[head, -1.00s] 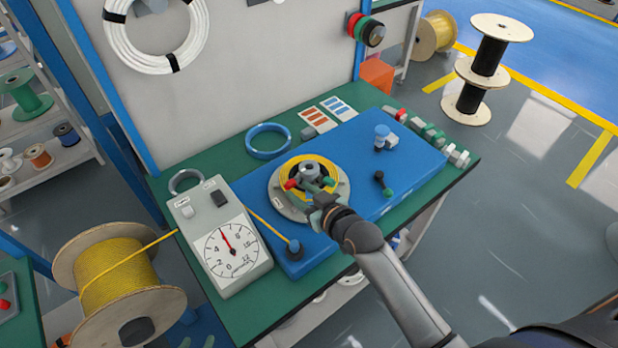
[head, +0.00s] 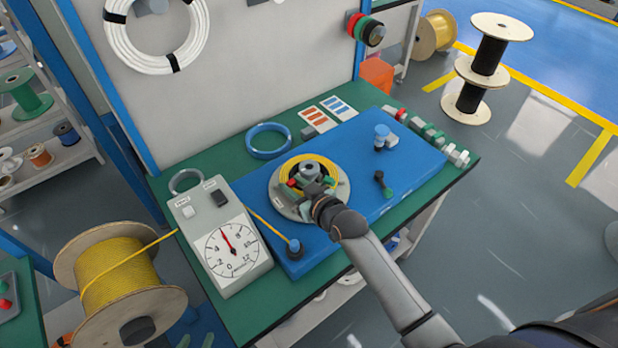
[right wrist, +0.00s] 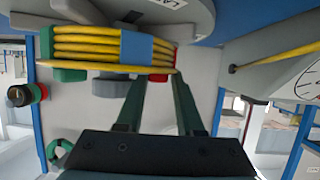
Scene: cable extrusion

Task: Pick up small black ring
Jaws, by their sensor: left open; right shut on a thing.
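I cannot pick out a small black ring with certainty in either view. A coil of yellow cable (head: 291,163) lies on a round grey winder on the blue plate, around a grey hub (head: 310,168). In the right wrist view the yellow coil (right wrist: 80,48) has a blue band (right wrist: 136,47) on it. My right gripper (head: 312,187) is at the coil's near side. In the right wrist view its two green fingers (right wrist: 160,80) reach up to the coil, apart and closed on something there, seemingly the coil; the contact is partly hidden. My left gripper is not in view.
A gauge box (head: 230,247) stands left of the blue plate (head: 400,175). A blue ring (head: 268,153) lies behind the winder. A dark green-ended lever (head: 383,184) and a blue-capped post (head: 381,136) stand to the right. A yellow cable spool (head: 118,282) is at the left.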

